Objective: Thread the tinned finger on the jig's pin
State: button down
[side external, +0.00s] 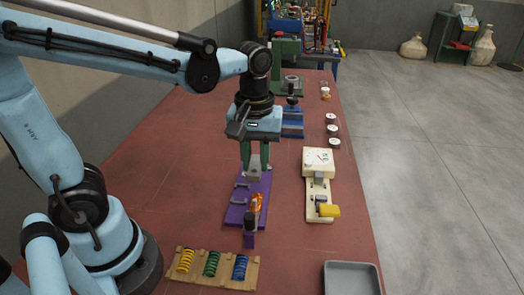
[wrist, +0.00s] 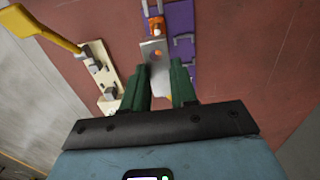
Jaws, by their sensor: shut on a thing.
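My gripper (side external: 254,160) points down over the far part of the purple jig (side external: 240,208). Its green fingers, also in the wrist view (wrist: 167,84), are shut on the tinned finger (wrist: 148,49), a flat silver plate with a round hole near its free end. The plate (side external: 253,173) shows below the fingertips in the side view. In the wrist view the purple jig (wrist: 182,48) lies beyond and beside the plate, with an orange part (wrist: 155,26) past its free end. Something orange shows through the hole. I cannot tell whether a pin is in it.
A cream isolator frame (side external: 314,188) with a yellow handle (side external: 328,211) stands to the right. A wooden spring board (side external: 213,268) and a grey tray (side external: 351,265) lie nearer. A blue vise (side external: 293,122) and white-topped discs (side external: 332,130) are behind. Red bench left of the jig is clear.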

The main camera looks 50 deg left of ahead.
aim_at(256, 177)
jog(key=shift+f, duration=2.65)
jog(key=shift+f, duration=2.1)
jog(key=c, duration=0.8)
grip_release()
jog(key=shift+r, duration=6)
